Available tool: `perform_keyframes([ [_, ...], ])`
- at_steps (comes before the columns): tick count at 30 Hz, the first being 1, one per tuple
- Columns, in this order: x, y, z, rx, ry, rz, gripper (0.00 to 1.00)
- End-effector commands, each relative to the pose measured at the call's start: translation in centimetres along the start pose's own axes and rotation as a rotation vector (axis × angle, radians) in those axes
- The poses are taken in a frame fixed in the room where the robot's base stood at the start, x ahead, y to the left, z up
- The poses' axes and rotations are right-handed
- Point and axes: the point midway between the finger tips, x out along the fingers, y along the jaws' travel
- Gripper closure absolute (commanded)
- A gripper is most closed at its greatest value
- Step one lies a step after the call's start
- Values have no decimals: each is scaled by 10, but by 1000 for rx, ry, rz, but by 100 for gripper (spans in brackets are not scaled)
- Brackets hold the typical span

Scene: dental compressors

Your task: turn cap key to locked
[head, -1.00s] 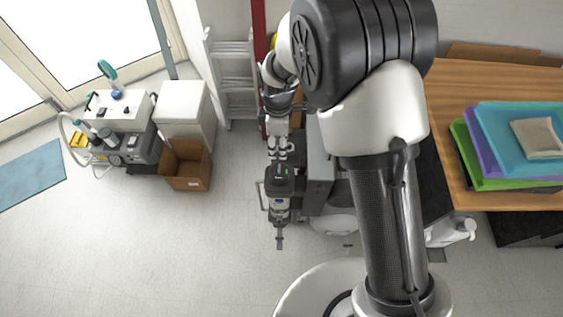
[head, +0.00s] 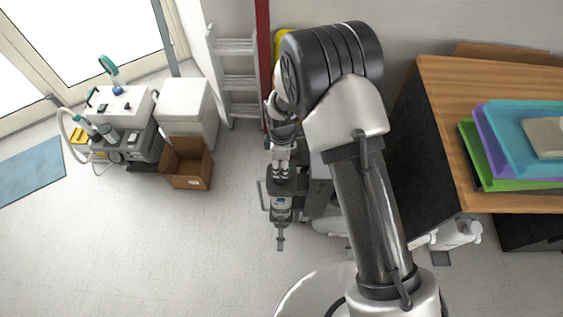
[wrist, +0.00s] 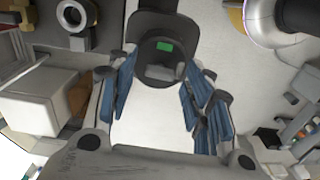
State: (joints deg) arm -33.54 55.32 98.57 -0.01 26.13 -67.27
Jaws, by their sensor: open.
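My gripper (head: 281,177) is in the head view, right over the dark top of a small upright unit (head: 281,205). In the wrist view my gripper (wrist: 160,100) is open, with its blue-grey fingers spread left and right. Between and beyond them is the unit's dark rounded top (wrist: 150,28), with a green panel (wrist: 164,46) and a grey block below it. Nothing is held. I cannot tell which part is the cap key, or whether it is locked. In the head view the gripper hides most of the unit's top.
A wooden table (head: 440,95) with stacked coloured trays stands at right. A ladder (head: 238,85) leans on the wall behind. A cardboard box (head: 187,165), a white cabinet (head: 188,105) and a wheeled machine (head: 120,115) are at left. The floor at lower left is clear.

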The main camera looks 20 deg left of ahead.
Motion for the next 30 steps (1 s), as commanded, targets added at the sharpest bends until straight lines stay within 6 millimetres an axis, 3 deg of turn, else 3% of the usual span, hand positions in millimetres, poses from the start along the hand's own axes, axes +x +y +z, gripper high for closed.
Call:
perform_keyframes([
  [2,0,0,0,0,0,0,53],
  [23,0,0,0,0,0,0,99],
  [30,0,0,0,0,0,0,100],
])
